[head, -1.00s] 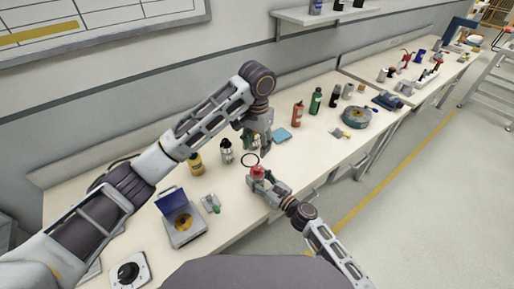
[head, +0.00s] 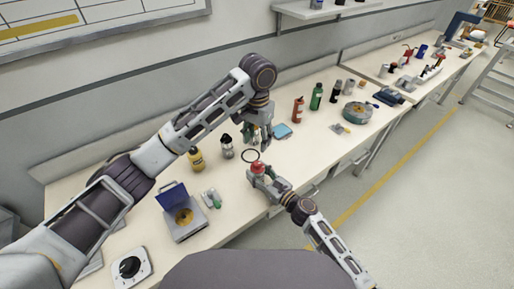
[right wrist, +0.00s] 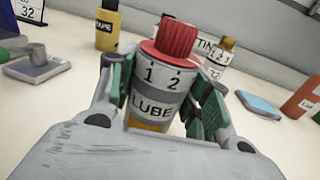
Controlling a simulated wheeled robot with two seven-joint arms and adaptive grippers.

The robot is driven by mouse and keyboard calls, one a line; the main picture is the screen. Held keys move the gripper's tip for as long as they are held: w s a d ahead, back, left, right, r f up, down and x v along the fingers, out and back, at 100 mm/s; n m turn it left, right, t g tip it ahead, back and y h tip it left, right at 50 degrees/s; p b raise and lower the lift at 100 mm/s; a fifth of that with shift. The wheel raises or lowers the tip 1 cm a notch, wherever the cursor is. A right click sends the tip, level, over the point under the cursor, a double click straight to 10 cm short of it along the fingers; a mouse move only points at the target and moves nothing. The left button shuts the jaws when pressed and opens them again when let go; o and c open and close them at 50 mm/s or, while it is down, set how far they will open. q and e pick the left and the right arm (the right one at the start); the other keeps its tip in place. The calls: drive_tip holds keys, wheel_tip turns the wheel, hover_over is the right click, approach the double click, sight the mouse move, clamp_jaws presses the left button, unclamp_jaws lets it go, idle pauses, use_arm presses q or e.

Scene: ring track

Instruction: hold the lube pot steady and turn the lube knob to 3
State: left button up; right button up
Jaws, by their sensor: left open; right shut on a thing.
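The lube pot (right wrist: 152,103) stands upright on the bench, with a LUBE label, a red ribbed knob (right wrist: 176,38) on top and the numbers 1 and 2 facing the camera. No 3 is visible, and I cannot tell the knob's setting. In the head view the red knob (head: 258,168) is small. My right gripper (head: 264,177) is shut on the pot; in the right wrist view its green fingers (right wrist: 158,100) press on both sides of it. My left gripper (head: 257,143) is open and empty, behind and above the knob, apart from it.
A scale-like box (head: 183,220) with a blue lid is to the left. Red and green bottles stand farther right.

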idle(0.8)
drive_tip(key=o, duration=1.2)
drive_tip(key=shift+s, duration=0.1)
drive_tip(key=v, duration=1.1)
drive_tip(key=shift+s+d, duration=0.25)
drive_tip(key=shift+s, duration=0.05)
